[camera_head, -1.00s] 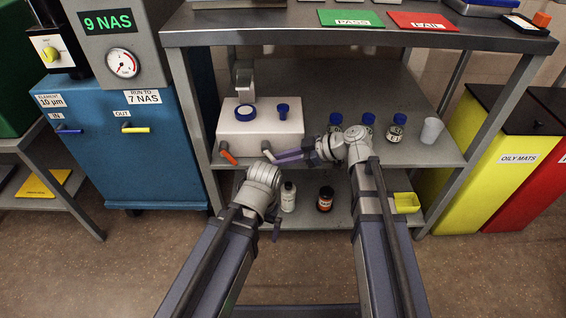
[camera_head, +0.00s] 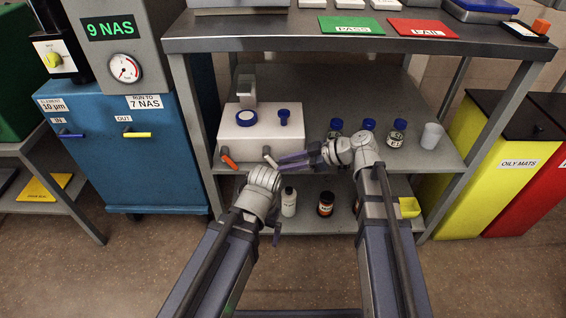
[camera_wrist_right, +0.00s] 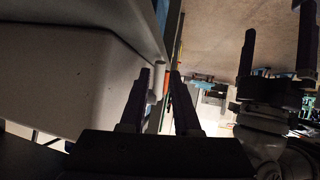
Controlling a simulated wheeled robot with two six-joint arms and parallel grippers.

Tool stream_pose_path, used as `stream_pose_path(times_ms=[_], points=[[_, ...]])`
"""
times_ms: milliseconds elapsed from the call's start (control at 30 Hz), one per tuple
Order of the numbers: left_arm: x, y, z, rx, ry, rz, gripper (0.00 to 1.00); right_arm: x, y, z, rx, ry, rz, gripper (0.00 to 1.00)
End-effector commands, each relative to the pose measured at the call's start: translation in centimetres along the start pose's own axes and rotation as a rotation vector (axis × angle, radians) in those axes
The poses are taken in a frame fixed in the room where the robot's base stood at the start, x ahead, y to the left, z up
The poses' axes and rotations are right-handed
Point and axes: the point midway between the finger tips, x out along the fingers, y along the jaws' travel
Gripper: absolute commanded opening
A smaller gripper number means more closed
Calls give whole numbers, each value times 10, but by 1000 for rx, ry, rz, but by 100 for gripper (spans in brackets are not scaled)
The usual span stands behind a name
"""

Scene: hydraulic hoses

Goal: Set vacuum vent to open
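A white box unit (camera_head: 237,139) with blue caps on top stands on the middle shelf. An orange lever (camera_head: 228,161) and a pale grey lever (camera_head: 270,157) stick out of its front. I can read no label that tells which one is the vacuum vent. My right gripper (camera_head: 281,162) is just right of the pale lever. In the right wrist view its fingers (camera_wrist_right: 160,88) are apart, with the pale lever tip (camera_wrist_right: 158,70) showing between them, beyond or at the fingertips. My left gripper (camera_head: 277,234) hangs lower, before the bottom shelf; its fingers (camera_wrist_right: 276,45) are apart and empty.
Several blue-capped bottles (camera_head: 368,128) and a white cup (camera_head: 431,136) stand right of the unit. A white bottle (camera_head: 288,202), a dark jar (camera_head: 325,204) and a yellow tray (camera_head: 409,207) are on the lower shelf. The worktop (camera_head: 280,30) overhangs above.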

Motion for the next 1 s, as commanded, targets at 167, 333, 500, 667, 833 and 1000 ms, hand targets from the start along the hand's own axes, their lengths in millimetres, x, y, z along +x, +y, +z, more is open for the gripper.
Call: stream_pose_path(times_ms=[167, 333, 500, 667, 833, 1000], points=[[-20, -2, 1, 4, 0, 0, 100, -34, 0, -4, 2, 0, 1, 30], [-28, -3, 2, 6, 0, 0, 100, -54, 0, -3, 1, 0, 0, 30], [-31, -3, 2, 8, 0, 0, 100, -62, 0, -1, 0, 0, -1, 30], [-30, -3, 2, 8, 0, 0, 100, -63, -1, 0, 0, 1, -2, 30], [-30, -3, 2, 8, 0, 0, 100, -63, -1, 0, 0, 0, -2, 30], [-30, -3, 2, 8, 0, 0, 100, -62, -2, -1, 4, -4, -5, 30]])
